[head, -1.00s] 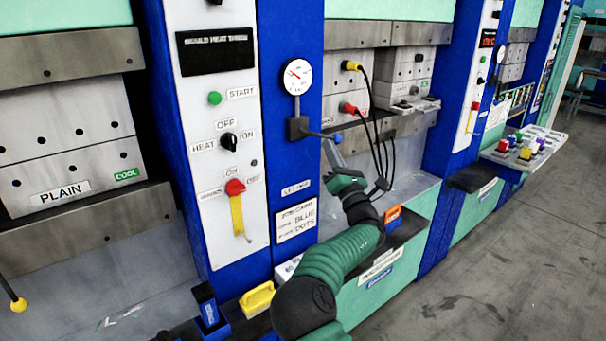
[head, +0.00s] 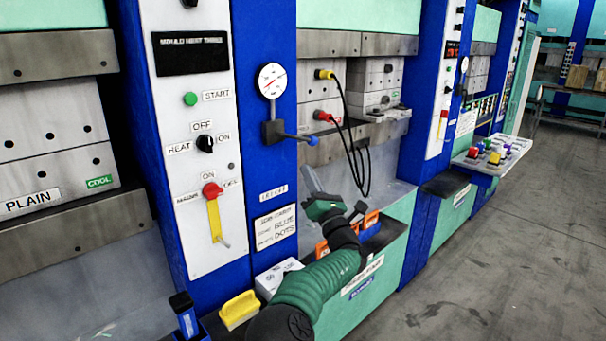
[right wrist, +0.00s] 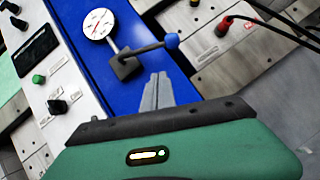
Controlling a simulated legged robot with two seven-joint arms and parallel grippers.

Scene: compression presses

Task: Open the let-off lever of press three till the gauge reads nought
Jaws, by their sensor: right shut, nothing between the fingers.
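The let-off lever (head: 294,136) is a grey bar with a blue ball end, sticking out sideways to the right from a grey block on the blue column. It also shows in the right wrist view (right wrist: 148,48). The round white gauge (head: 271,80) sits above it with a red needle; its figures are too small to read. It also shows in the right wrist view (right wrist: 98,23). My right gripper (head: 307,175) is shut and empty, below the blue ball and apart from it. Its fingers show in the right wrist view (right wrist: 158,90), below the lever. My left gripper is not in view.
Left of the column is a white control panel (head: 192,130) with a green button, a black knob and a red-and-yellow switch. Red and yellow plugs with dangling black cables (head: 352,150) are right of the lever.

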